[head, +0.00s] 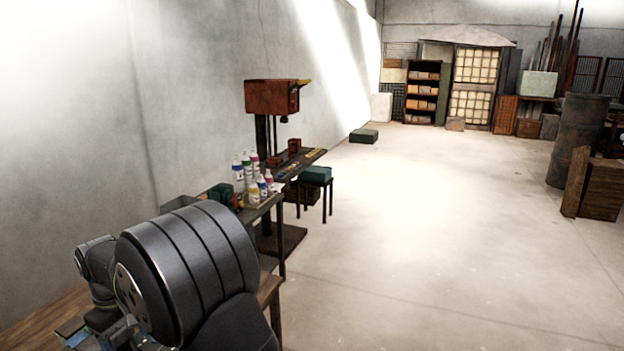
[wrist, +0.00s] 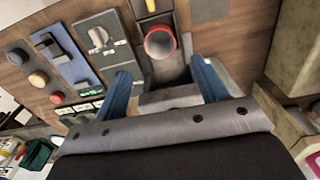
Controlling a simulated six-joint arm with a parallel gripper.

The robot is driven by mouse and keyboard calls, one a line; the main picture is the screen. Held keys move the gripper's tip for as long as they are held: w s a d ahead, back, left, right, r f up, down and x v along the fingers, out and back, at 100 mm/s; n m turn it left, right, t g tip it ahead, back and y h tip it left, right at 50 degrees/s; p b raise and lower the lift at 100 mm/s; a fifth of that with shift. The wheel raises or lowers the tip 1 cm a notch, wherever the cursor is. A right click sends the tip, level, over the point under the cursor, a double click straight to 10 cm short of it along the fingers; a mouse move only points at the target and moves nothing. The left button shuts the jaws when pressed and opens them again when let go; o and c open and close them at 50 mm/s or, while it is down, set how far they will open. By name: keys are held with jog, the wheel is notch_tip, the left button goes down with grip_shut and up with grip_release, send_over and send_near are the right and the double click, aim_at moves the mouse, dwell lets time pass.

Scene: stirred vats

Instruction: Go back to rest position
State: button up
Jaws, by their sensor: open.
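My gripper (wrist: 166,92) shows in the wrist view, with two blue fingers spread apart. It is open, and no object is held between the fingers. Beyond the fingertips is a wooden panel (wrist: 20,80) with knobs, buttons and a red-rimmed round part (wrist: 160,43). I cannot tell whether the fingers touch anything there. In the head view my dark arm fills the lower left, and the gripper itself is hidden.
A bench with several bottles (head: 254,178) stands beyond my arm, along the left wall. Behind it are a red-brown machine (head: 272,97) and a stool with a green top (head: 315,174). The floor (head: 430,250) to the right is clear. A barrel (head: 578,135) and wooden crate (head: 600,188) stand far right.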

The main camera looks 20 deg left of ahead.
notch_tip(320, 180, down, 9)
jog(key=shift+f, duration=0.2)
notch_tip(320, 180, up, 4)
jog(key=shift+f, duration=0.15)
jog(key=w+d+r, duration=0.7)
jog(key=w+d, duration=0.1)
jog(key=d, duration=0.1)
jog(key=s+d+f, duration=0.2)
jog(key=s, duration=0.8)
jog(key=s+a+f, duration=0.6)
jog(key=s+a, duration=0.1)
jog(key=shift+s, duration=0.1)
jog(key=f, duration=0.3)
jog(key=shift+s+a+f, duration=0.15)
jog(key=shift+s+a, duration=0.25)
jog(key=shift+f, duration=0.65)
jog(key=shift+o, duration=0.4)
